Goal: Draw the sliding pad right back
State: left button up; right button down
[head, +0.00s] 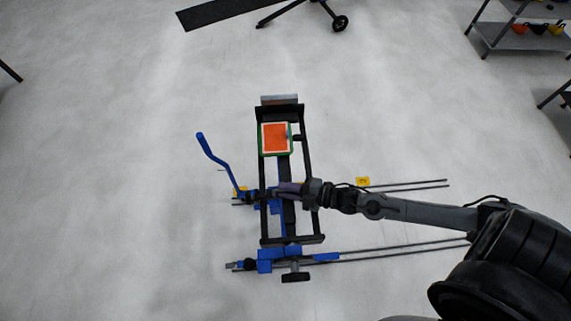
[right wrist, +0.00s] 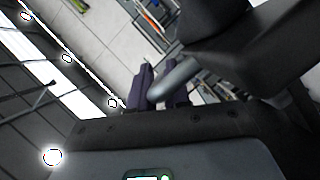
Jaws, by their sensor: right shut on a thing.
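A black rectangular frame (head: 311,170) with blue fittings stands upright in the picture in the middle of the head view. A flat orange-faced pad with a white and green border (head: 275,138) lies at the frame's upper end. My right gripper (head: 284,188) reaches in from the right over the middle of the frame, below the pad in the picture. In the right wrist view its purple fingers (right wrist: 158,86) are shut on a grey rounded bar (right wrist: 174,82). How the bar joins the pad is hidden. My left gripper is not in view.
A blue lever (head: 213,152) sticks up at the frame's left. Thin dark rods (head: 410,248) run out to the right, near a small yellow tag (head: 362,181). Shelving (head: 515,38) stands at the upper right. The pale floor at left is clear.

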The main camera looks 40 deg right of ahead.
jog(key=shift+s+a+p, duration=0.3)
jog(key=shift+s+a, duration=0.45)
jog(key=shift+s, duration=0.2)
jog(key=shift+s+a+p, duration=0.3)
jog(key=shift+s+a, duration=0.4)
jog(key=shift+s, duration=0.2)
jog(key=c, duration=1.4)
grip_release()
jog(key=shift+c, duration=0.2)
jog(key=shift+d, duration=0.1)
jog(key=v, duration=1)
jog(key=shift+s+d, duration=0.2)
jog(key=shift+s, duration=0.1)
jog(key=shift+r, duration=0.1)
